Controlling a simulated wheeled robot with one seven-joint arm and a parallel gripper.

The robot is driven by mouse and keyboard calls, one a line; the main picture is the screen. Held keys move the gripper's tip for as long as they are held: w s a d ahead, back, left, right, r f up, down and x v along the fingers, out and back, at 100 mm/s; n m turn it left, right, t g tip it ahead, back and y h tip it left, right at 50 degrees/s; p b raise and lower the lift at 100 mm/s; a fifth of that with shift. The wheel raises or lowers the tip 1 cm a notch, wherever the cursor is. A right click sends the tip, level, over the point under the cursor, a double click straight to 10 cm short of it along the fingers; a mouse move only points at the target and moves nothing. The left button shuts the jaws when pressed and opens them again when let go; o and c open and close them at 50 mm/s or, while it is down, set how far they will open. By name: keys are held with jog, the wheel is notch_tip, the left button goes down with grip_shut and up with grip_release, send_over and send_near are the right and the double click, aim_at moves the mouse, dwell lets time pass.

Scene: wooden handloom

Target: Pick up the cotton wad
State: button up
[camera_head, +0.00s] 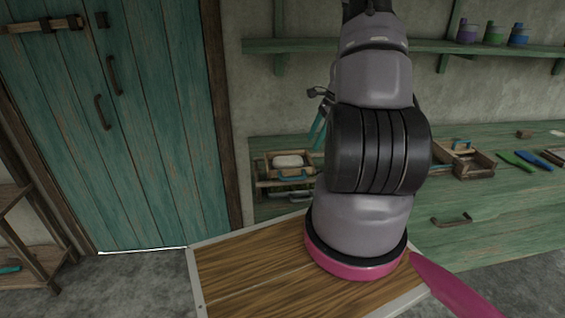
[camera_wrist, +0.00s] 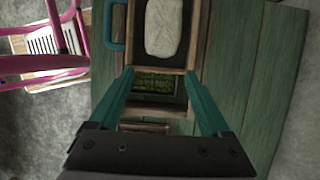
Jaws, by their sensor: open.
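A pale, rounded pad that looks like the cotton wad (camera_head: 288,161) lies in a small wooden tray (camera_head: 262,166) on the green workbench. In the wrist view the white wad (camera_wrist: 164,27) sits in the dark inside of the tray, beyond my fingertips. My gripper (camera_wrist: 158,72) is open, its two teal fingers spread with nothing between them. The fingertips are near the tray's near edge and short of the wad. In the head view my arm hides most of my gripper, with a teal finger (camera_head: 317,128) showing beside it.
The green bench (camera_head: 480,207) runs along the wall, with another wooden tray (camera_head: 465,160) and a green-handled tool (camera_head: 517,160) to the right. A shelf (camera_head: 400,46) with several small jars is above. A green door (camera_head: 110,130) is at left.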

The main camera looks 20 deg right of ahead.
aim_at(304, 164)
jog(key=x, duration=0.8)
jog(key=shift+w+a, duration=0.1)
jog(key=shift+r, duration=0.15)
jog(key=c, duration=1.3)
